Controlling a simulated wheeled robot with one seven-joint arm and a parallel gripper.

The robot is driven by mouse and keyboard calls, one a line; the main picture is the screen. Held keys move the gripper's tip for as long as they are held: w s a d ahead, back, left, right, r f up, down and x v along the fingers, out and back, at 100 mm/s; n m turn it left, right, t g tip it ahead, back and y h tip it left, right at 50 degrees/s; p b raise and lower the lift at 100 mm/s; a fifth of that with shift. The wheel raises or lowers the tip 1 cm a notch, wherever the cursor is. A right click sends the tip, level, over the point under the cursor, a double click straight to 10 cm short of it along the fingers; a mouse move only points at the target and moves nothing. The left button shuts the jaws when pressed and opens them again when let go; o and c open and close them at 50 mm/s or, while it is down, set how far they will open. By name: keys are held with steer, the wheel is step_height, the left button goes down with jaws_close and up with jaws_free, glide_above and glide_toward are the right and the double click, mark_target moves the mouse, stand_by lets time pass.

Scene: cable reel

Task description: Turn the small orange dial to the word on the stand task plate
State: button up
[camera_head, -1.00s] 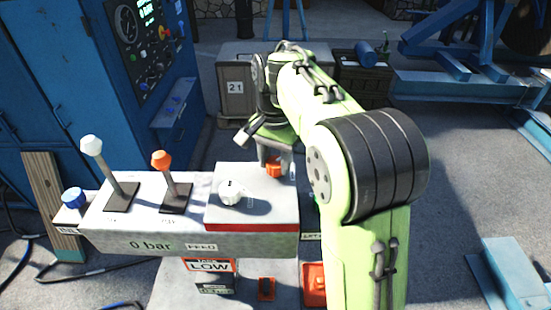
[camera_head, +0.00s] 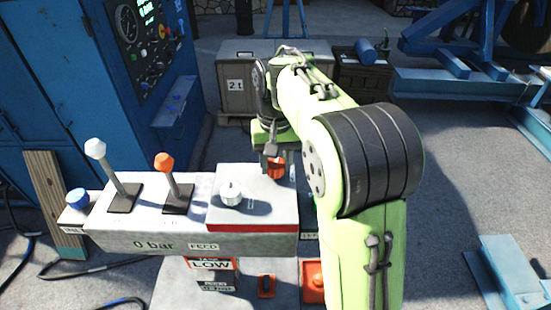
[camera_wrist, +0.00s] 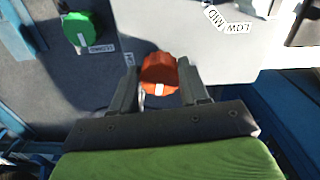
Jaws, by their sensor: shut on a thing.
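The small orange dial (camera_head: 276,168) sits on the top of the console, near its back right corner. In the wrist view the orange dial (camera_wrist: 160,70) lies between my two fingers, with its white mark toward my palm. My gripper (camera_wrist: 160,78) is shut on the dial. In the head view my gripper (camera_head: 275,160) comes down from above and partly hides the dial. The stand plate (camera_head: 211,264) on the console front reads LOW. In the wrist view, labels reading LOW (camera_wrist: 237,28) and MID (camera_wrist: 215,17) are on the pale panel beyond the dial.
A white knob (camera_head: 231,194) stands on the red-edged panel beside the dial. A white-topped lever (camera_head: 97,150), an orange-topped lever (camera_head: 165,163) and a blue knob (camera_head: 77,199) are to the left. A green knob (camera_wrist: 82,31) shows in the wrist view.

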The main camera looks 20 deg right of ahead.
mark_target(276, 163)
steer(key=shift+r+n, duration=0.1)
steer(key=shift+n, duration=1.1)
steer(key=shift+w, duration=0.1)
steer(key=o, duration=1.1)
steer(key=shift+c, duration=0.2)
step_height(276, 163, up, 16)
steer(key=p, duration=0.3)
steer(key=shift+f, duration=0.2)
